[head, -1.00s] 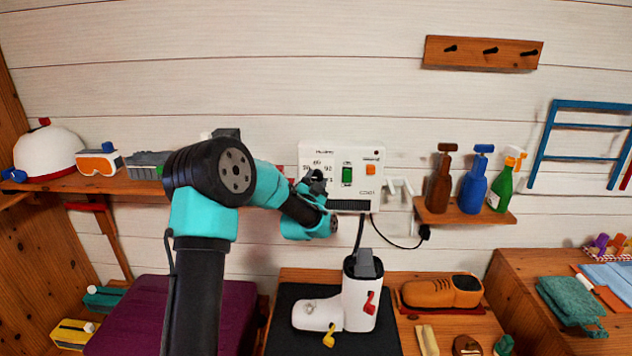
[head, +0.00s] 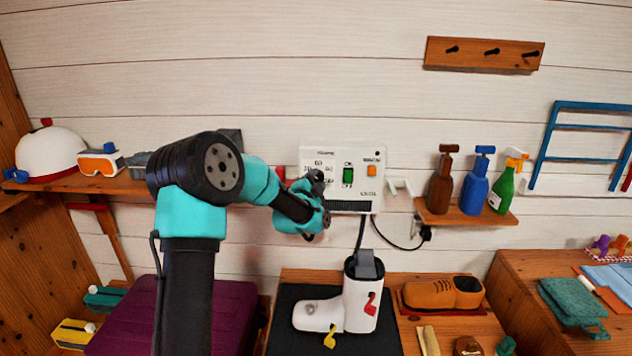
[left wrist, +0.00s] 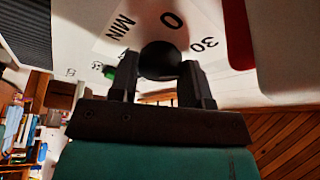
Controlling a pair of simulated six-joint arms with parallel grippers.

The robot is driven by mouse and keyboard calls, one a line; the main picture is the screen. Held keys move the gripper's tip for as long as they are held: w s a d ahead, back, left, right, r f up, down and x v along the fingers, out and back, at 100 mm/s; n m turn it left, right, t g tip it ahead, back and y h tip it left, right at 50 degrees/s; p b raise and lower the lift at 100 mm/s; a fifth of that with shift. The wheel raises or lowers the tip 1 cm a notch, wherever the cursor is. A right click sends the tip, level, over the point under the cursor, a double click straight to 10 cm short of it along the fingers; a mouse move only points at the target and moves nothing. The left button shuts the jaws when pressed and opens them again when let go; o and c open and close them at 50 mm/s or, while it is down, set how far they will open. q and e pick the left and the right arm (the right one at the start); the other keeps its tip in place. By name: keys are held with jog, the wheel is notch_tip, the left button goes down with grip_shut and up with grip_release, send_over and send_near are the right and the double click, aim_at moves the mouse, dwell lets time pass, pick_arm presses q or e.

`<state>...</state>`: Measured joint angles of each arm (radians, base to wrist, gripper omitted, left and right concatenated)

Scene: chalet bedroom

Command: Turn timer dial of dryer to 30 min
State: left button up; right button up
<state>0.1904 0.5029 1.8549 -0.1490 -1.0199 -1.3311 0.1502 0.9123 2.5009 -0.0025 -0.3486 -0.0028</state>
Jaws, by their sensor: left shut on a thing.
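The dryer (head: 368,150) is a white box on the wall with a green ON/OFF switch and an orange button. My left gripper (head: 318,182) is at the lower left of its front, hiding the timer dial in the head view. In the left wrist view the dial is a round black knob (left wrist: 160,60) between the two fingertips of my left gripper (left wrist: 160,82), which is shut on it. The marks 0, 30 and MIN show on the face around the knob. I cannot make out the dial's pointer. My right gripper is not in view.
A white boot (head: 360,300) stands on a black mat below the dryer. A black cable (head: 395,242) runs from the dryer to a plug. A small shelf (head: 465,216) with bottles is to the right. A shelf with a helmet (head: 50,152) and goggles is at left.

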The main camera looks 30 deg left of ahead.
pick_arm(q)
jog(key=o, duration=0.9)
jog(key=v, duration=1.7)
jog(key=shift+s+f, duration=0.1)
jog(key=shift+s, duration=0.15)
